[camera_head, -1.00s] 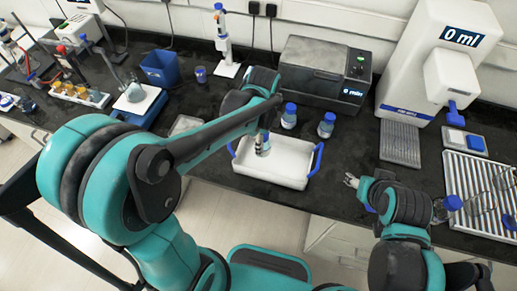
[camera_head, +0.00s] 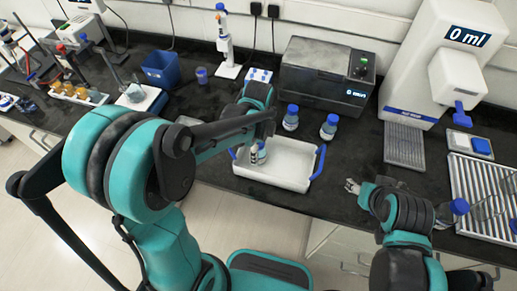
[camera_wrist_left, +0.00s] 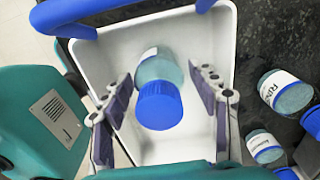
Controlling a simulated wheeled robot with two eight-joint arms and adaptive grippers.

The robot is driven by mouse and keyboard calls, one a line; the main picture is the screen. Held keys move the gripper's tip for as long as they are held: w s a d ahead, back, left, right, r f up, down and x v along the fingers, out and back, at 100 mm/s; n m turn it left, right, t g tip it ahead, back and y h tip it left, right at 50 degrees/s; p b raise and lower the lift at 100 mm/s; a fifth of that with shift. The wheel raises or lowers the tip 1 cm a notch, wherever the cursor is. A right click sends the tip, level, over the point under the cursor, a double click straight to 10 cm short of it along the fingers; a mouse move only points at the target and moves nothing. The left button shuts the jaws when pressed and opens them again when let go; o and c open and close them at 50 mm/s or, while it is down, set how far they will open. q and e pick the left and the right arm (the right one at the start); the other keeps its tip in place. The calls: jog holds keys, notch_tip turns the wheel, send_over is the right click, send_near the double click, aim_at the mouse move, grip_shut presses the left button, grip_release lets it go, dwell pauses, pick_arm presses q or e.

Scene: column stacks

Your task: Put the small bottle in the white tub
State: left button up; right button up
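The white tub (camera_head: 290,170) with blue handles stands near the bench's front edge. A small clear bottle with a blue cap is inside it; in the left wrist view the bottle (camera_wrist_left: 160,95) shows from above, cap toward the camera. My left gripper (camera_head: 256,154) is over the tub. In the left wrist view its fingers (camera_wrist_left: 165,95) are spread on both sides of the bottle, with gaps showing between them and it. My right gripper (camera_head: 351,186) is low to the right of the tub, apart from any bottle; its finger opening is too small to judge.
Two more blue-capped bottles (camera_head: 291,118) (camera_head: 329,127) stand behind the tub, before a grey box device (camera_head: 325,75). A white dispenser (camera_head: 440,60) and a slatted rack (camera_head: 485,190) are at right. A blue bin (camera_head: 160,68) stands at back left.

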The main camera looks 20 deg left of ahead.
pick_arm(q)
jog(key=shift+r, duration=0.15)
jog(key=shift+r+p, duration=0.3)
jog(key=shift+r, duration=0.05)
notch_tip(320, 180, up, 11)
jog(key=p, duration=0.3)
jog(key=shift+f, duration=0.1)
jog(key=shift+r, duration=0.25)
jog(key=shift+s+a+r+n, duration=0.15)
jog(key=shift+s+r+n, duration=0.15)
jog(key=shift+n, duration=0.1)
jog(key=s+a+n+t, duration=0.2)
jog(key=s+n, duration=0.3)
jog(key=n, duration=0.3)
jog(key=s+a+r+n+t, duration=0.1)
jog(key=s+n+t, duration=0.3)
jog(key=n, duration=0.5)
jog(key=shift+s+a+n+t, duration=0.3)
jog(key=shift+s+a+t, duration=0.05)
jog(key=shift+a+t, duration=0.25)
jog(key=shift+r, duration=0.1)
